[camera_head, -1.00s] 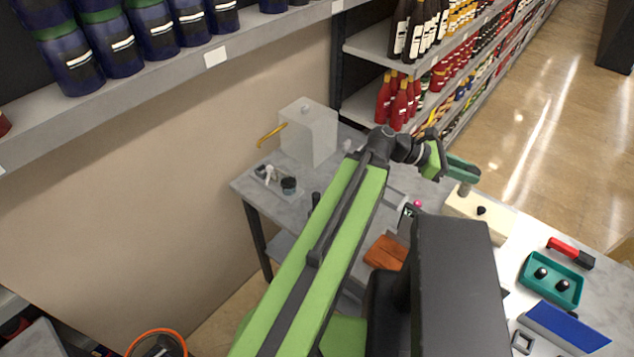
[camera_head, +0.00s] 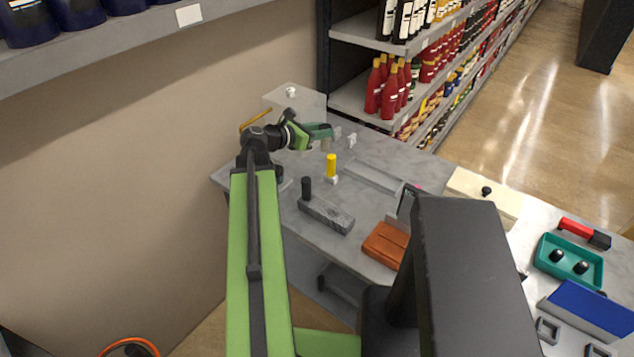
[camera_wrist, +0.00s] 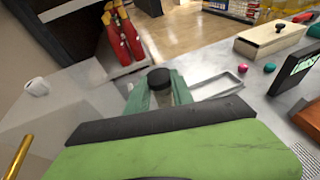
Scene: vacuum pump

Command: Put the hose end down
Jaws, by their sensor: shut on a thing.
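My gripper (camera_head: 318,131) is over the left end of the grey table (camera_head: 385,155), just right of the translucent box (camera_head: 300,100). Its green fingers are shut on a short pale cylinder with a black top, seen from above in the wrist view (camera_wrist: 159,80). I take this piece to be the hose end; its pale lower part (camera_head: 327,145) shows below the fingers. No hose trailing from it can be made out. A gold curved tube (camera_head: 256,120) sticks out of the box's left side and also shows in the wrist view (camera_wrist: 17,158).
A pale shallow tray (camera_head: 372,178), a brown block (camera_head: 386,244) and a cream box (camera_head: 482,192) lie to the right. Bottle shelves stand behind.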

